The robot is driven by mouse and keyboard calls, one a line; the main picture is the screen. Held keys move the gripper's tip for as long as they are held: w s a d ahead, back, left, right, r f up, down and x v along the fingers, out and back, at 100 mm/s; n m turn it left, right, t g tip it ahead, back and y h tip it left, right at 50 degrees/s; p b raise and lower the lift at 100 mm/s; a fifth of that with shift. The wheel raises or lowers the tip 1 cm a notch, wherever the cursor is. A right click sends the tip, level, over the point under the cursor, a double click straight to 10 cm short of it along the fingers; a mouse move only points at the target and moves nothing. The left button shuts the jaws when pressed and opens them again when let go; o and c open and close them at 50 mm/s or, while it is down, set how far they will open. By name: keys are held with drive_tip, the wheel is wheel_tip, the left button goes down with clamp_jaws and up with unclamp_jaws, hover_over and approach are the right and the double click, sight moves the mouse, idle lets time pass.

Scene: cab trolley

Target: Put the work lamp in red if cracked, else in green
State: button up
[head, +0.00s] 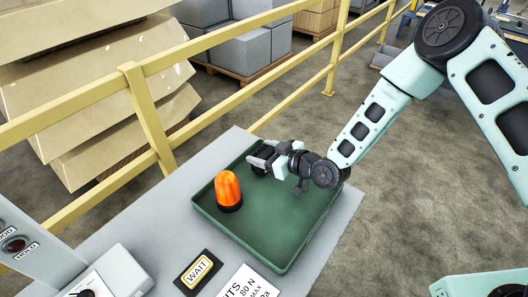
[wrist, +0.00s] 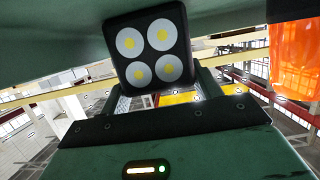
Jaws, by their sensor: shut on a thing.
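The work lamp (wrist: 148,44) is a black square block with four round white lenses with yellow centres, facing the wrist camera. I see no clear crack on the lenses at this size; its other sides are hidden. My gripper (head: 264,157) is shut on the lamp, over the far left part of the green tray (head: 286,262). In the head view the lamp is small, dark and hard to separate from the fingers. I cannot tell whether it touches the tray floor. No red container is in view.
An orange beacon (head: 228,188) with a black base stands upright in the tray, close to my gripper; it also shows in the wrist view (wrist: 294,58). A WAIT sign (head: 198,270) and control box lie in front. A yellow railing (head: 148,115) runs behind. The tray's right part is clear.

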drive_tip(key=o, duration=1.2)
drive_tip(key=b+v, duration=0.2)
drive_tip(key=v, duration=1)
drive_tip(key=s+d+r+m+g+h, duration=0.1)
drive_tip(key=s+r+g+h, duration=0.2)
drive_tip(key=s+r, duration=0.2)
drive_tip(key=s+d+r+m+g+h, duration=0.1)
drive_tip(key=s+d+r+g+h, duration=0.1)
drive_tip(key=s, duration=0.9)
drive_tip(key=s+d+r+g+h, duration=0.1)
drive_tip(key=s+r+g+h, duration=0.3)
drive_tip(key=s+r+h, duration=0.2)
drive_tip(key=shift+s+d+r+m, duration=0.2)
drive_tip(key=shift+s+r, duration=0.25)
drive_tip(key=shift+s, duration=0.05)
drive_tip(key=shift+s+d+r+m, duration=0.15)
drive_tip(key=shift+s+r+m, duration=0.05)
drive_tip(key=shift+s+r, duration=0.35)
